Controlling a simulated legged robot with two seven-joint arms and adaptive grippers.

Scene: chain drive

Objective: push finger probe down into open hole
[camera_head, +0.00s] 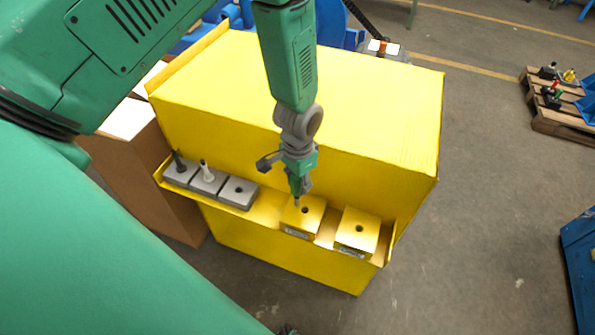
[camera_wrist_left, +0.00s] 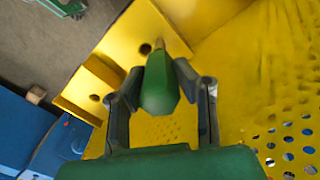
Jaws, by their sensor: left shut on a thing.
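My left gripper (camera_head: 298,174) is shut on the green finger probe (camera_head: 297,199), which points down over the shelf. In the left wrist view the probe's rounded green body (camera_wrist_left: 160,88) sits between the two fingers of the gripper (camera_wrist_left: 162,78). Its thin tip is close beside the dark open hole (camera_wrist_left: 145,48) of the nearer yellow block (camera_head: 313,212). The tip appears to be outside the hole; its exact height above the block is hard to tell. A second yellow block (camera_head: 356,240) with an open hole stands to the right. My right gripper is not visible.
Grey blocks stand at the shelf's left: two hold a black probe (camera_head: 179,160) and a white probe (camera_head: 206,171), and one has an empty hole (camera_head: 239,189). A tall yellow box (camera_head: 380,120) rises directly behind the shelf. A pallet (camera_head: 545,115) lies far right.

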